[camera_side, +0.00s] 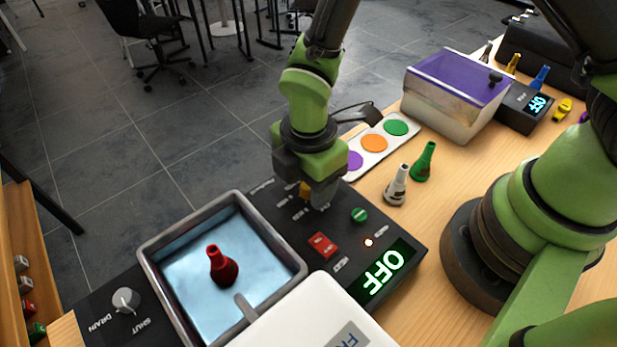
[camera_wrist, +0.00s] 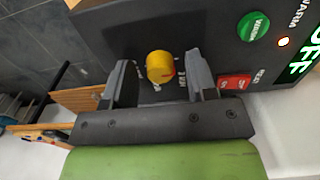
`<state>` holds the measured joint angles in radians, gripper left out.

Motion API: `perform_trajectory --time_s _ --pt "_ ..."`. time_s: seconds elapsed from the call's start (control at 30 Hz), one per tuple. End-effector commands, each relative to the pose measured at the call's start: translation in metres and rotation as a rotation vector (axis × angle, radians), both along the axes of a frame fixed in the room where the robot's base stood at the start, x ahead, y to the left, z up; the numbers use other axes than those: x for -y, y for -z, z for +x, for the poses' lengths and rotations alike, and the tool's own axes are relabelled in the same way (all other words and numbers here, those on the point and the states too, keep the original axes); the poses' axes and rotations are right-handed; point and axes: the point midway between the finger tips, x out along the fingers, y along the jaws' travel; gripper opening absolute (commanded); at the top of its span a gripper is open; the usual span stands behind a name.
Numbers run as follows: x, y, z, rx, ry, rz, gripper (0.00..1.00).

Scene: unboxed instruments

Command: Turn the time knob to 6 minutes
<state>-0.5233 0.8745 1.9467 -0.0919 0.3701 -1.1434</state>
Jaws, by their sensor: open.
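The yellow time knob (camera_wrist: 160,67) is on the dark control panel of the bath unit, with small markings around it. In the wrist view it sits between the two fingers of my gripper (camera_wrist: 161,80), with a gap on each side. The fingers are open and apart from the knob. In the side view my gripper (camera_side: 318,190) points down over the panel, and only a small piece of the yellow knob (camera_side: 304,189) shows beside a finger. The knob's exact setting is too small to read.
The bath basin (camera_side: 150,253) holds a red bottle (camera_side: 222,265). A green button (camera_side: 359,215), a red switch (camera_side: 323,245) and a display (camera_side: 384,274) reading OFF are near the knob.

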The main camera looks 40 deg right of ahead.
Motion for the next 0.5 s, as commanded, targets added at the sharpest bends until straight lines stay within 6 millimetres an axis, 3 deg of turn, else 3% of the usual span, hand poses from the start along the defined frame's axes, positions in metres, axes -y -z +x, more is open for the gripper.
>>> perform_trajectory --time_s 0.17,0.37,0.5 --pt "-0.0001 -0.0002 0.0001 0.0 0.001 0.0 0.5" --pt "-0.0001 -0.0004 0.0001 0.0 0.001 0.0 0.04" --pt "0.0 -0.0005 0.0001 0.0 0.002 0.0 0.03"
